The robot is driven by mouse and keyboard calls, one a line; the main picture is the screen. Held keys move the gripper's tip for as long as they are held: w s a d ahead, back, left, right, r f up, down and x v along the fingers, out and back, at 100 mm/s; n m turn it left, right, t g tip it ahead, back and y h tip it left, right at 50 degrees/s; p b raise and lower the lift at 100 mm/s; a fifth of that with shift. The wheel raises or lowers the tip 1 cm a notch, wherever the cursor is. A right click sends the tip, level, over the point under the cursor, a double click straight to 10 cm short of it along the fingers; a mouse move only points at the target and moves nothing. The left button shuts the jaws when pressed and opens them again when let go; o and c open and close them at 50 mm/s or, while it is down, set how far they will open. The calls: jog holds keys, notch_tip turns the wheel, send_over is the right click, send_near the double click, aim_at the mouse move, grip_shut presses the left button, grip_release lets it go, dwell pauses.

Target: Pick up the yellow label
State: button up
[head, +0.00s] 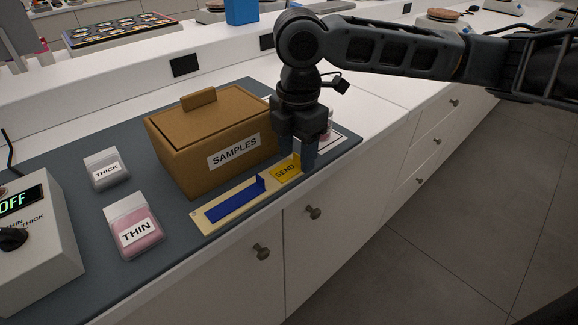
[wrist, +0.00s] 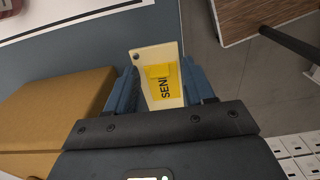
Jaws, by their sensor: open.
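The yellow label (head: 285,171), marked SEND, lies at the right end of a narrow cream strip (head: 212,223) that also carries a blue bar (head: 233,201). In the wrist view the yellow label (wrist: 161,84) shows on the cream strip between the two blue-grey fingers. My gripper (head: 297,160) is open and points down over the strip's right end, with its fingers on either side of the label. I cannot tell whether either finger touches it. Part of the label's right side is hidden by a finger in the head view.
A brown SAMPLES box (head: 212,136) stands just behind the strip, close to my gripper. A THIN jar (head: 134,226), a THICK jar (head: 106,169) and a grey device (head: 44,250) reading OFF stand to the left. The dark mat's (head: 165,272) front edge lies near the counter edge.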

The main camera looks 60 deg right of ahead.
jog(key=shift+c, duration=0.2)
grip_shut()
jog(key=shift+r, duration=0.15)
